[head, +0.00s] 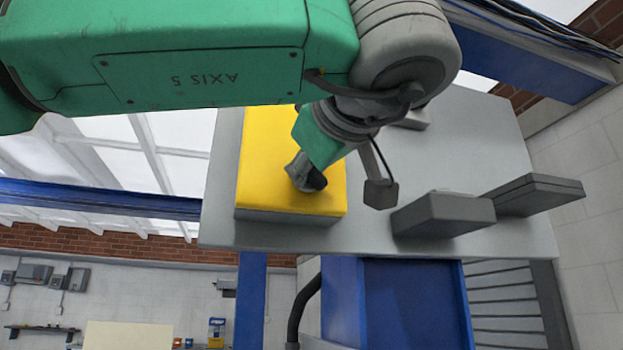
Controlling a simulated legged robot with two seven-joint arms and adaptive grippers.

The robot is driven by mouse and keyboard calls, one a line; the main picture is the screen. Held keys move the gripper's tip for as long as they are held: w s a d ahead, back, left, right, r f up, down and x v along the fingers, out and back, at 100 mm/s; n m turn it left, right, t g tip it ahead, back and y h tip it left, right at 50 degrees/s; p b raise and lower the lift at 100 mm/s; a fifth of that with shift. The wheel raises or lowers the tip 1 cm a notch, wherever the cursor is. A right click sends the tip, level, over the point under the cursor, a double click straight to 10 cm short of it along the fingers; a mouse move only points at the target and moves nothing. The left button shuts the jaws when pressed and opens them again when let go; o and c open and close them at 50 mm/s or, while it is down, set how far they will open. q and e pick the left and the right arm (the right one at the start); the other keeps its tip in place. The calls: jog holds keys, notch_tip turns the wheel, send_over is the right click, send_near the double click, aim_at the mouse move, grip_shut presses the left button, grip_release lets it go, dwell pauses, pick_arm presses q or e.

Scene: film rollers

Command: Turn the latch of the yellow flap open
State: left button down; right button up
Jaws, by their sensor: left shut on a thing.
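The yellow flap (262,155) is a block-like cover on the grey panel, left of the panel's middle. My left arm, green with a grey wrist, comes in from the upper left and hides the flap's upper part. My left gripper (308,178) is small and dark in the head view, against the right half of the flap's face. It is shut on the latch there. The latch is mostly hidden by the gripper, so I cannot make out its angle. The flap lies against the panel. My right gripper is not in view.
The grey panel (480,150) carries two dark grey blocks, one (445,214) right of the flap and one (540,195) farther right. A small grey cube-ended rod (380,193) hangs beside the wrist. A blue beam (540,60) crosses the upper right. Blue supports (410,300) stand below.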

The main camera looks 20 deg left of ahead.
pick_arm(q)
jog(key=n+b, duration=0.2)
jog(key=n, duration=0.2)
jog(key=shift+f+n+b, duration=0.3)
jog(key=shift+b, duration=0.1)
jog(key=shift+n+b, duration=1.15)
jog(key=shift+n, duration=0.75)
jog(key=c, duration=1.5)
grip_release()
jog(key=shift+w, duration=0.15)
jog(key=shift+c, duration=0.2)
jog(key=v, duration=1.2)
